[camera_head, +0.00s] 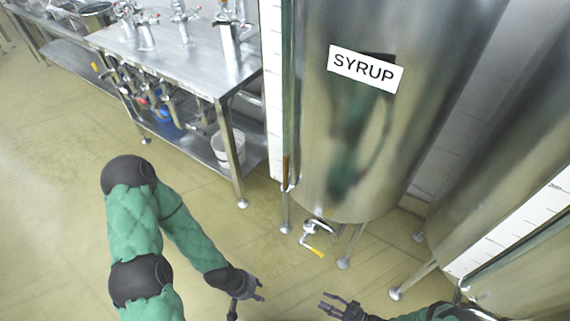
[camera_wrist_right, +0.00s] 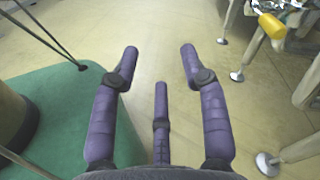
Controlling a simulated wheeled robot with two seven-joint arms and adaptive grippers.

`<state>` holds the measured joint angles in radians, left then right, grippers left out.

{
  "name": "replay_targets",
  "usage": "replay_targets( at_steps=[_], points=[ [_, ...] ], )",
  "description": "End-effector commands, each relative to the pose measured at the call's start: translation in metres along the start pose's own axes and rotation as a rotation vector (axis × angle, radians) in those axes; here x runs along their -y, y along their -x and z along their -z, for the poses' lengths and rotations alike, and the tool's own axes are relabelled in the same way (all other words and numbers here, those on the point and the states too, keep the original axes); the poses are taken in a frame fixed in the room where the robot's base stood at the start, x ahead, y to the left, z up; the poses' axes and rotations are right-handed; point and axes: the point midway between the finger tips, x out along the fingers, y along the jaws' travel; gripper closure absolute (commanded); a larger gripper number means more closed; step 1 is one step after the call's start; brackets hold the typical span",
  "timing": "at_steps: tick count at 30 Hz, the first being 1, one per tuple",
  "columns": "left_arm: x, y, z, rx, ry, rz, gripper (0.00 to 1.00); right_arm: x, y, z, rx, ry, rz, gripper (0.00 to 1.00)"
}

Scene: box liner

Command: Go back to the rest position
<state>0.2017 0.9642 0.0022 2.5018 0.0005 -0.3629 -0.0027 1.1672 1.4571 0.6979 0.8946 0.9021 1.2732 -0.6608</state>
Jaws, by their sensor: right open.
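My left gripper (camera_head: 246,291) is at the lower middle of the head view, at the end of my green-sleeved arm. Its dark fingers are spread and nothing shows between them. My right gripper (camera_head: 335,305) is at the bottom of the head view, a short way to the right of the left one. In the right wrist view its purple fingers (camera_wrist_right: 160,60) are wide apart, with only bare floor between them. Both grippers are in free air, apart from each other and from the tank.
A steel tank labelled SYRUP (camera_head: 365,69) stands on legs ahead, with a yellow-handled valve (camera_head: 314,240) below it. Another tank (camera_head: 500,150) is at the right. A steel table (camera_head: 185,65) with taps stands at the upper left. The tan floor (camera_head: 60,200) at the left is clear.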

Motion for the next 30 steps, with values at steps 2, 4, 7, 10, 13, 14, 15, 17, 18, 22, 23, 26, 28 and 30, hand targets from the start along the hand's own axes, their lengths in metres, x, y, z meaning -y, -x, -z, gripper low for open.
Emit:
replay_targets(
  at_steps=[2,4,7,10,13,14,15,17,18,22,23,26,28,30],
  points=[
    [-0.001,0.003,-0.001,0.001,0.001,0.0,0.6,-0.001,-0.005,-0.005,0.005,-0.008,-0.049,0.55],
    [-0.001,0.004,-0.001,0.002,0.001,0.0,0.6,-0.003,-0.009,-0.009,0.006,-0.013,-0.099,0.55],
    [-0.002,0.007,-0.001,0.002,0.001,0.0,0.6,-0.006,-0.014,-0.016,0.006,-0.019,-0.184,0.55],
    [-0.003,0.01,-0.001,0.002,0.001,0.0,0.6,-0.01,-0.019,-0.025,0.005,-0.021,-0.283,0.55],
    [-0.005,0.014,-0.001,0.001,0.001,0.0,0.6,-0.013,-0.022,-0.036,-0.004,-0.013,-0.405,0.55],
    [-0.005,0.016,-0.001,0.002,0.001,0.0,0.6,-0.014,-0.023,-0.041,-0.008,-0.008,-0.448,0.55],
    [-0.006,0.018,-0.001,0.001,0.001,0.0,0.6,-0.015,-0.024,-0.047,-0.014,0.001,-0.511,0.55],
    [-0.007,0.022,-0.002,0.001,0.001,0.0,0.6,-0.016,-0.024,-0.058,-0.03,0.026,-0.616,0.55],
    [-0.008,0.025,-0.002,0.001,0.001,0.0,0.6,-0.016,-0.023,-0.065,-0.043,0.047,-0.687,0.55],
    [-0.011,0.032,-0.002,0.001,0.001,0.0,0.6,-0.01,-0.018,-0.087,-0.096,0.145,-0.894,0.55],
    [-0.012,0.034,-0.002,0.001,0.001,0.0,0.6,-0.007,-0.016,-0.092,-0.11,0.173,-0.937,0.55],
    [-0.014,0.04,-0.002,0.001,0.001,0.0,0.6,0.005,-0.012,-0.109,-0.159,0.281,-1.063,0.55],
    [-0.015,0.044,-0.002,0.002,0.001,0.0,0.6,0.016,-0.011,-0.122,-0.194,0.37,-1.134,0.55],
    [-0.017,0.048,-0.003,0.002,0.001,0.0,0.6,0.03,-0.011,-0.135,-0.229,0.467,-1.191,0.55]
  ],
)
